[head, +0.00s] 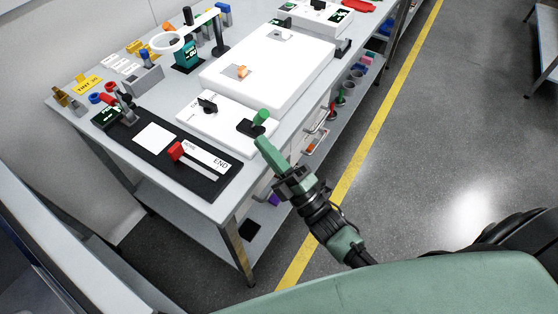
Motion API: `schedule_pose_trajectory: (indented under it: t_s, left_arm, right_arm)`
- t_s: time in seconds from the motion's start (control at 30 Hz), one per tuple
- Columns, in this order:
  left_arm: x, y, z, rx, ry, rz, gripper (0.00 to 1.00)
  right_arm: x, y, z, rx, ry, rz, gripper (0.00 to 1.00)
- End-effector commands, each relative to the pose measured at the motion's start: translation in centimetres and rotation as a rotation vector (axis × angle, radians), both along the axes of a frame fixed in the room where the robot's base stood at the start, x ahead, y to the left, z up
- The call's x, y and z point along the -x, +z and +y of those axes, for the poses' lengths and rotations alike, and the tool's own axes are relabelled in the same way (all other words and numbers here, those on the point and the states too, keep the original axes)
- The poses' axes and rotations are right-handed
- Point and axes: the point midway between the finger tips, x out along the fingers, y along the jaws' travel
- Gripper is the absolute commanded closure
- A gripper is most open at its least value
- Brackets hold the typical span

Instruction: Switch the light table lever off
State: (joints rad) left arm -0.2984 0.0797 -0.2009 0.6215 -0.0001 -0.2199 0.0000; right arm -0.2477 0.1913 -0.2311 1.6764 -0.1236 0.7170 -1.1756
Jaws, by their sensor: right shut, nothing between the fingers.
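The green lever (261,116) stands tilted on a small black base at the right front corner of a white control box (222,124). A black knob (208,104) is on the same box. A large white panel, which looks like the light table (300,62), lies behind the box with a small orange part and a grey part on it. My right gripper (262,141) is shut and empty. Its tips are just in front of the lever's base in the picture; I cannot tell whether they touch. My left gripper is not in view.
A black mat (215,185) with a red slider handle (176,151) and a white square lies at the table's front left. A ring-shaped lamp (166,42) and small parts crowd the back left. The floor beside the yellow line (375,110) is clear.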

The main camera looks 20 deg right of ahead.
Motion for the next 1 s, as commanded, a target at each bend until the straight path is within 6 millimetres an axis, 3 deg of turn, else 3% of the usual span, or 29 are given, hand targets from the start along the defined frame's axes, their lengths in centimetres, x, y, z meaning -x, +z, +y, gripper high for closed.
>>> schedule_pose_trajectory:
  t_s: [0.23,0.73,1.0]
  left_arm:
    - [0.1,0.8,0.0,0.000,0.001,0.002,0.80]
    - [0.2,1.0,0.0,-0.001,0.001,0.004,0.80]
    - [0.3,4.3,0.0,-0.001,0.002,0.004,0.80]
  right_arm:
    - [-2.4,0.7,-1.1,0.002,-0.001,0.000,1.00]
    - [-2.7,0.9,-1.3,0.004,-0.001,0.006,1.00]
    - [-3.0,2.2,-1.1,0.058,-0.001,0.072,1.00]
